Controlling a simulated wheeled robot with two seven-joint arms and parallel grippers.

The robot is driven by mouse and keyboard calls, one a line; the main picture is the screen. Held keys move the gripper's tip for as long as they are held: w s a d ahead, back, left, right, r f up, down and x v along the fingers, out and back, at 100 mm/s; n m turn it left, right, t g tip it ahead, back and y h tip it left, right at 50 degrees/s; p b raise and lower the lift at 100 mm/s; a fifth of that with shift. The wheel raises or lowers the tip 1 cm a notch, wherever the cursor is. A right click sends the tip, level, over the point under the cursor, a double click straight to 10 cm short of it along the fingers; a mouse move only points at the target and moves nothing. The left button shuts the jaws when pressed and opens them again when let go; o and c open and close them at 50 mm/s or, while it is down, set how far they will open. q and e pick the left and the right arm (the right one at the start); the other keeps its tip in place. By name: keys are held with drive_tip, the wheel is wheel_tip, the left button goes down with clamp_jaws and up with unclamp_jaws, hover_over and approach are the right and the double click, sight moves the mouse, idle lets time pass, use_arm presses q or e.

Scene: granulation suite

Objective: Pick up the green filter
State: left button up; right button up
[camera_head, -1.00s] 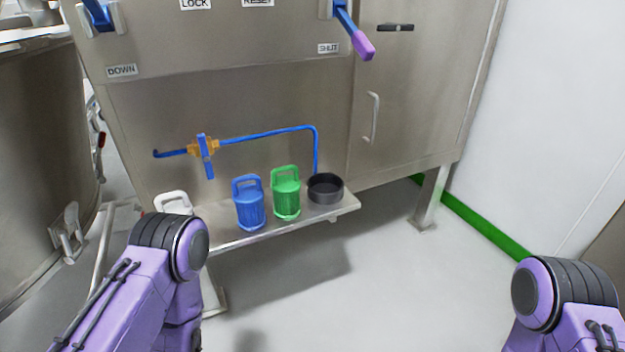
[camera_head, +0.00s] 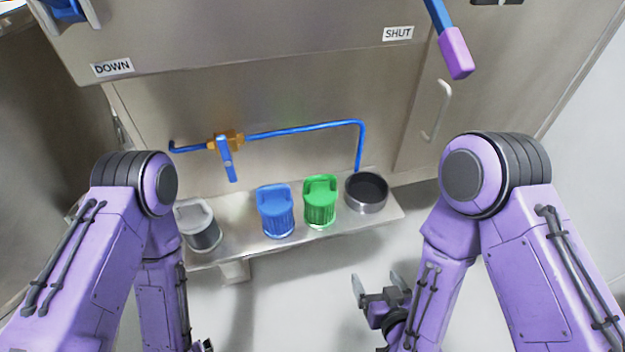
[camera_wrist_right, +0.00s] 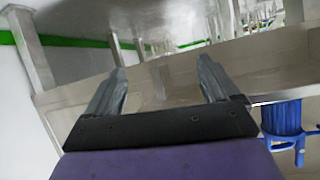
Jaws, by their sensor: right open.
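The green filter (camera_head: 320,203), a ribbed cylinder with a handle on top, stands upright on a metal shelf (camera_head: 240,235) between the blue filter (camera_head: 276,212) and a dark round cup (camera_head: 367,193). My right gripper (camera_head: 378,284) is open and empty, below and in front of the shelf, apart from the green filter. In the right wrist view its two fingers (camera_wrist_right: 165,88) are spread with nothing between them. The green filter cannot be made out there. My left arm comes in at the left; its gripper is at most a dark bit at the bottom edge, too little to judge.
A grey-white filter (camera_head: 199,226) stands at the shelf's left end. A blue pipe (camera_head: 300,129) with an orange valve (camera_head: 226,140) runs along the cabinet wall behind the filters. A purple-tipped lever (camera_head: 455,52) hangs above right. The floor before the shelf is clear.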

sight(326, 211)
drive_tip(key=w+a+r+n+t+y+p, duration=0.1)
drive_tip(key=a+r+n+t+y, duration=0.1)
drive_tip(key=a+r, duration=0.45)
drive_tip(key=a+r+n+t+y+p, duration=0.1)
drive_tip(key=a+r+t+y+p, duration=0.15)
drive_tip(key=r, duration=0.65)
drive_tip(key=x, duration=1)
drive_tip(key=shift+w+a, duration=0.15)
drive_tip(key=shift+w, duration=0.15)
use_arm(q)
wheel_tip(326, 211, up, 5)
drive_tip(key=shift+w+r, duration=0.1)
use_arm(e)
drive_tip(key=c, duration=0.8)
